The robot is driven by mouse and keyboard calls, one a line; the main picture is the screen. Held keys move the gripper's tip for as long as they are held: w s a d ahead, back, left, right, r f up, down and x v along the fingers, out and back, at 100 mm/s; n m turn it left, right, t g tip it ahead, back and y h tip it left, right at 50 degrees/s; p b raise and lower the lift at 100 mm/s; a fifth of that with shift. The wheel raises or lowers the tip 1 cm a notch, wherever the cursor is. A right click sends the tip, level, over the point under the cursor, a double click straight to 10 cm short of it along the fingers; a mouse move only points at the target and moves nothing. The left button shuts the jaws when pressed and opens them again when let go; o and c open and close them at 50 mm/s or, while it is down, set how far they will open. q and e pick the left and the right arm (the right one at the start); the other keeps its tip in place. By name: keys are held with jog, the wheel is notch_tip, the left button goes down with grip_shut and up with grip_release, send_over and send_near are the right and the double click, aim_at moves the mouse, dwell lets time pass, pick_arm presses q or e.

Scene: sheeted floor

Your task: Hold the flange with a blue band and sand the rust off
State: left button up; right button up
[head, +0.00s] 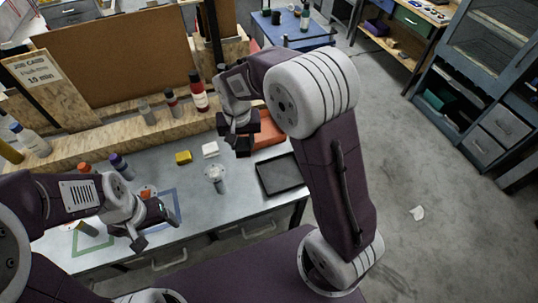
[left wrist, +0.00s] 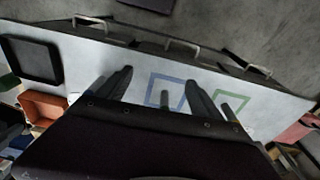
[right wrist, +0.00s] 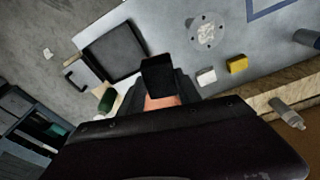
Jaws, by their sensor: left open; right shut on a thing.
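A grey flange (head: 215,172) stands upright on the table, disc on top of a short pipe. The right wrist view shows its round face (right wrist: 208,30) with bolt holes and a pale, blotchy centre; I cannot make out a blue band. My right gripper (head: 243,143) is shut on a dark block (right wrist: 158,75), held above the table to the right of the flange. My left gripper (head: 151,226) is open and empty over the table's front left, left of the flange. A blue square outline (left wrist: 151,92) and a green one (left wrist: 241,103) are marked on the tabletop (head: 245,193).
A black tray (head: 282,176) and an orange bin (head: 268,139) are at the table's right. Yellow (head: 183,157) and white (head: 210,149) blocks lie behind the flange. A purple bottle (head: 122,166) stands left. Bottles line the wooden ledge (head: 100,140).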

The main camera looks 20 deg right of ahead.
pick_arm(q)
jog(key=shift+s+f, duration=0.15)
jog(key=shift+s, duration=0.05)
jog(key=c, duration=0.5)
jog(key=shift+o, duration=0.2)
jog(key=s+d+f+n+g+h, duration=0.3)
jog(key=s+d+f+n+g, duration=0.1)
jog(key=s+d+g, duration=0.15)
jog(key=s+d+n+g+h, duration=0.1)
jog(key=s+d+n+h, duration=0.1)
jog(key=d+h, duration=0.1)
jog(key=n+t+h, duration=0.6)
jog(key=n+t, duration=1.3)
jog(key=n, duration=0.2)
send_near(219, 171)
jog(key=w+f, duration=0.1)
jog(key=f, duration=0.1)
jog(key=x, duration=1)
jog(key=shift+w, duration=0.2)
jog(key=shift+w+d, duration=0.3)
jog(key=shift+w, duration=0.3)
pick_arm(e)
jog(key=a+n, duration=0.2)
jog(key=a, duration=0.8)
jog(key=shift+a+r+n, duration=0.3)
jog(key=shift+r+n, duration=0.05)
jog(key=shift+n, duration=0.05)
